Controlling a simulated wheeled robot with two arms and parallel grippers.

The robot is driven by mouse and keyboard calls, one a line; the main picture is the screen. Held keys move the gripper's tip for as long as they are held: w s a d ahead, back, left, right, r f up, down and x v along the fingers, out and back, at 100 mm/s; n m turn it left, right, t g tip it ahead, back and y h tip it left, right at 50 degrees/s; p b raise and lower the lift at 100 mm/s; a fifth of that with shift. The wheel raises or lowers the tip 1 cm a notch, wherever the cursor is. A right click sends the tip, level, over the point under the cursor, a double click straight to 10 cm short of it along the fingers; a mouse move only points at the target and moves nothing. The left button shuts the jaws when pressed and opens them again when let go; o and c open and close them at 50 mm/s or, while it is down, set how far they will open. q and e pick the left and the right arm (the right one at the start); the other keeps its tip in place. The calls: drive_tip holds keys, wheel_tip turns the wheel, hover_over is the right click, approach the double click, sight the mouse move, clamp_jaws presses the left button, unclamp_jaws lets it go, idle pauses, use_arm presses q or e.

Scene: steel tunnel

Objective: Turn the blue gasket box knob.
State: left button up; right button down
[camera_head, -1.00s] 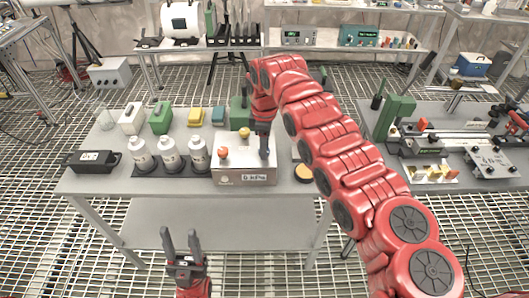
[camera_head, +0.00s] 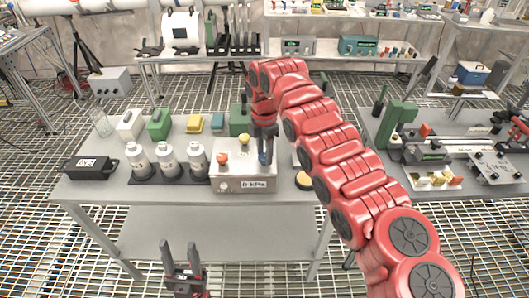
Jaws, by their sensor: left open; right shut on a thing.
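The gasket box (camera_head: 230,184) is a silver metal box on the front table, with a small kPa display on its front. On its top are a red-orange knob (camera_head: 222,159), a yellow knob (camera_head: 244,140) and a blue knob (camera_head: 264,158) at the right. My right gripper (camera_head: 265,150) points down from above and is shut on the blue knob, its fingers partly hiding it. My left gripper (camera_head: 179,254) is open and empty, pointing up in front of the table, well away from the box.
Three white bottles (camera_head: 168,160) stand left of the box, with a black case (camera_head: 90,168) further left. Green, yellow and teal boxes line up behind. A yellow-topped disc (camera_head: 304,180) lies to the right. My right arm covers the gap towards the right table (camera_head: 470,196).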

idle(0.3)
drive_tip(key=shift+c, duration=2.1)
unclamp_jaws()
wheel_tip(320, 180, up, 9)
wheel_tip(320, 180, up, 8)
drive_tip(key=r+p, duration=0.1)
drive_tip(key=p, duration=0.7)
hover_over(263, 156)
drive_tip(key=shift+w+d+f, duration=0.1)
drive_tip(key=shift+d+f, duration=0.1)
drive_tip(key=shift+f, duration=0.05)
